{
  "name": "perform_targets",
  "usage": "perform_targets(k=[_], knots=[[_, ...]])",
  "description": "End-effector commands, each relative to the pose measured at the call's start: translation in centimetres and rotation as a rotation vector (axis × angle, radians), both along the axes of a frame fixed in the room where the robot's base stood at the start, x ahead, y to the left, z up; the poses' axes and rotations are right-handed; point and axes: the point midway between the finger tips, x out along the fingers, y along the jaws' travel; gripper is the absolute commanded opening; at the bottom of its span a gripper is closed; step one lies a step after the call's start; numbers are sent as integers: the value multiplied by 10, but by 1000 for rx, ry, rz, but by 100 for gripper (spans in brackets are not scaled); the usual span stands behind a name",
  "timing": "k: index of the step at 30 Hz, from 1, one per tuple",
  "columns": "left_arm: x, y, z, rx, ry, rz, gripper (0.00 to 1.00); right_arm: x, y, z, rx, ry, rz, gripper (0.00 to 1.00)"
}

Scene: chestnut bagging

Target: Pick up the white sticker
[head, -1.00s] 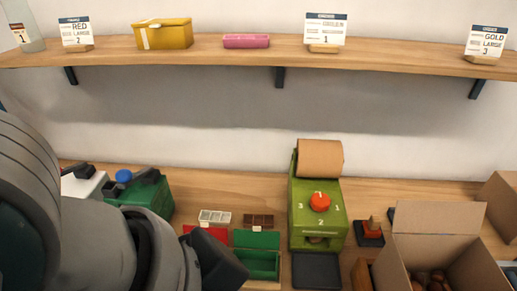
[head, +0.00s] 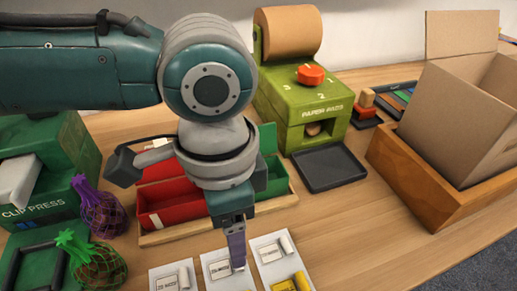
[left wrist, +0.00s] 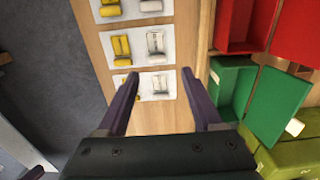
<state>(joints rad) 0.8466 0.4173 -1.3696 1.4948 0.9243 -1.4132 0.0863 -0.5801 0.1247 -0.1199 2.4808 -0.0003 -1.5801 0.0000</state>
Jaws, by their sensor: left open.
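Three white cards lie in a row at the front of the table, partly cut off in the head view. Each bears white pieces, including a white sticker (head: 270,250) on the right card and another (head: 219,267) on the middle card. The left wrist view shows white stickers (left wrist: 155,43) beside yellow pieces (left wrist: 121,46). My left gripper (head: 238,264) points down over the middle and right cards. In the left wrist view my left gripper (left wrist: 170,78) is open and empty, its fingers on either side of the nearest card (left wrist: 143,84). My right gripper is not in view.
A red bin (head: 170,205) and green bin (head: 279,175) stand behind the cards. A green paper-bag machine (head: 300,105), dark tray (head: 327,168) and cardboard box (head: 465,110) are right. A green clip press (head: 40,200) and netted bags (head: 98,262) are left.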

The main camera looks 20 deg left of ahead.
Motion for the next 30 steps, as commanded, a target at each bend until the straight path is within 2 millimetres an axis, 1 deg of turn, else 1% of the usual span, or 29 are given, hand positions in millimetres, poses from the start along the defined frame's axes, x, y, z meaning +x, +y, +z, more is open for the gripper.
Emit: perform_targets(k=[1, 5, 7, 12, 15, 18, 23, 26, 30], knots=[[0, 0, -8, 1, 1, 1, 68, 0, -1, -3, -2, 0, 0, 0], [-1, -1, -18, -1, -1, 0, 68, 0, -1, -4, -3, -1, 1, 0], [-2, -1, -26, 1, 1, 0, 68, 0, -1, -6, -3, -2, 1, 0], [-5, -3, -55, 0, 0, 0, 68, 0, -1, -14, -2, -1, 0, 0], [-5, -3, -65, -1, -1, 0, 68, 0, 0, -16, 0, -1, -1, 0], [-5, -3, -68, -1, -1, -1, 68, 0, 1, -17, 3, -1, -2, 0], [-5, -3, -67, -2, -1, -1, 68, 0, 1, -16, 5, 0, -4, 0], [-5, -3, -67, -2, -1, -1, 58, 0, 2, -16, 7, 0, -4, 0], [-5, -3, -67, -2, -1, -1, 43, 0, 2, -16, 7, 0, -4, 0]])
